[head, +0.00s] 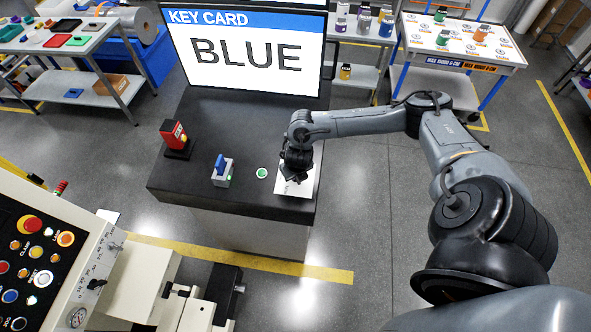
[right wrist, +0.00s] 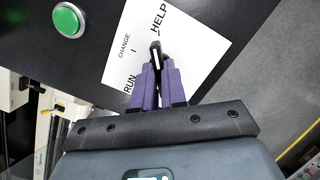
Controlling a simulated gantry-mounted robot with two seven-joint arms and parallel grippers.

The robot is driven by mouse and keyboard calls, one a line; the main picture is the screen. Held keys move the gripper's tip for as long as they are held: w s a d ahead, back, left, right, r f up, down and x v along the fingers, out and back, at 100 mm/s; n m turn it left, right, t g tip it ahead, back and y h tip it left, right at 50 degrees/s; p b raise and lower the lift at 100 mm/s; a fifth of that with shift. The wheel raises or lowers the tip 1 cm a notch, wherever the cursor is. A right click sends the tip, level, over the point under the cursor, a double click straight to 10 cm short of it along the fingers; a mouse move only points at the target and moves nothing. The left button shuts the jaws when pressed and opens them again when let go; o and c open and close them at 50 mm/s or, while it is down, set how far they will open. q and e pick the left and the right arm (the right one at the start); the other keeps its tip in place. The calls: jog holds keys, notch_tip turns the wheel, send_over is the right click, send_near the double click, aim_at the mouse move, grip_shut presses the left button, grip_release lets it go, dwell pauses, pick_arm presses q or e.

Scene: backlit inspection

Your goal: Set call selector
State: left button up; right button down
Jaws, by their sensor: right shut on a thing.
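The call selector is a white plate (right wrist: 120,65) with the words RUN, CHANGE and HELP on it; in the head view the plate (head: 308,180) lies on the black bench's right front corner. A small black knob (right wrist: 155,48) with a pale stripe stands between the fingertips. Its upper end lies near the word HELP in the right wrist view; its exact setting is hard to tell. My right gripper (right wrist: 157,70) is shut on the knob, purple fingers on both sides. In the head view this gripper (head: 292,176) hides the knob. My left gripper is out of view.
A green button (head: 261,173), a grey box with a blue lever (head: 220,163) and a red device (head: 174,135) stand left of the plate on the bench (head: 235,120). A screen (head: 245,50) reading KEY CARD BLUE rises behind. A button panel (head: 40,255) stands front left.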

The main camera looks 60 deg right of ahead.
jog(key=shift+r+m+p, duration=0.15)
jog(key=shift+m+p, duration=0.25)
jog(key=shift+m, duration=0.3)
jog(key=shift+w, duration=0.1)
jog(key=c, duration=1.2)
grip_release()
jog(key=shift+a+r, duration=0.15)
jog(key=shift+r, duration=0.3)
jog(key=shift+p+v, duration=0.5)
jog(key=shift+v, duration=4.25)
